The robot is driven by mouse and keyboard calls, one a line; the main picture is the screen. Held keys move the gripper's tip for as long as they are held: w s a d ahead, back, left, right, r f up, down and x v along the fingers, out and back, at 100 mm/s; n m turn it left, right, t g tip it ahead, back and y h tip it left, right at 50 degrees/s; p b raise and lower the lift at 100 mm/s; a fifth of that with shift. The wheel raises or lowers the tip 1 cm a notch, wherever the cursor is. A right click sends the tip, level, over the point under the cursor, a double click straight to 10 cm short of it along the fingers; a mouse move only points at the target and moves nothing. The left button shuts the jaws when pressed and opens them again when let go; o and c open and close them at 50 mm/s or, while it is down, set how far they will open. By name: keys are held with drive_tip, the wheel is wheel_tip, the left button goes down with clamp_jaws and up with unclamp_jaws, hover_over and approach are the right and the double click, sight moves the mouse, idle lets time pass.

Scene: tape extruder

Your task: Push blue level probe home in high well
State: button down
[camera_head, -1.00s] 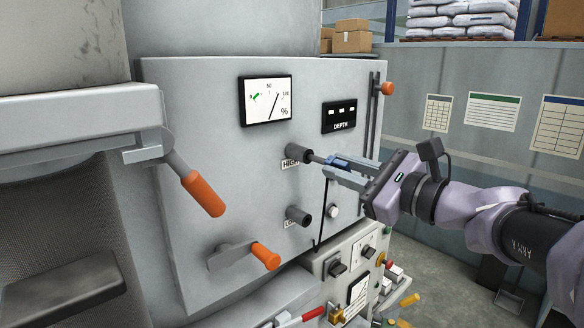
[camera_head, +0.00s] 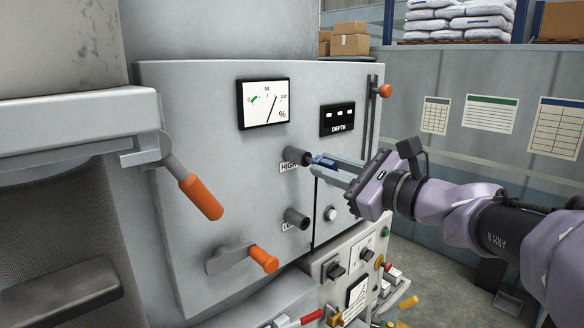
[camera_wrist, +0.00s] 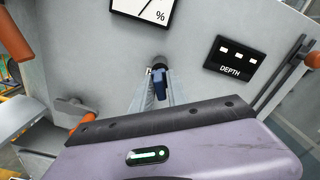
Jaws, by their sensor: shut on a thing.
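The blue level probe (camera_head: 324,160) is between the fingers of my gripper (camera_head: 322,165), which is shut on it. In the wrist view the blue probe body (camera_wrist: 159,84) sits between the fingertips, right at the dark high well (camera_wrist: 158,62). In the head view the high well (camera_head: 296,156) is a dark grey tube by the HIGH label, and the probe's rod is almost fully out of sight in it. The low well (camera_head: 296,219) below it is a similar dark tube with an open mouth. The DEPTH display (camera_head: 338,119) shows three white bars.
A percent gauge (camera_head: 264,103) is above the high well. Orange-tipped handles stick out at the left (camera_head: 200,196), lower middle (camera_head: 263,258) and upper right (camera_head: 385,91). A dark cable (camera_head: 315,210) hangs down the panel beside the wells.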

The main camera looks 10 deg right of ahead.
drive_tip(key=shift+x, duration=1.2)
drive_tip(key=c, duration=1.2)
unclamp_jaws()
drive_tip(key=b+v, duration=0.4)
drive_tip(key=v, duration=1.3)
drive_tip(key=shift+s+d, duration=0.15)
drive_tip(key=shift+s, duration=0.1)
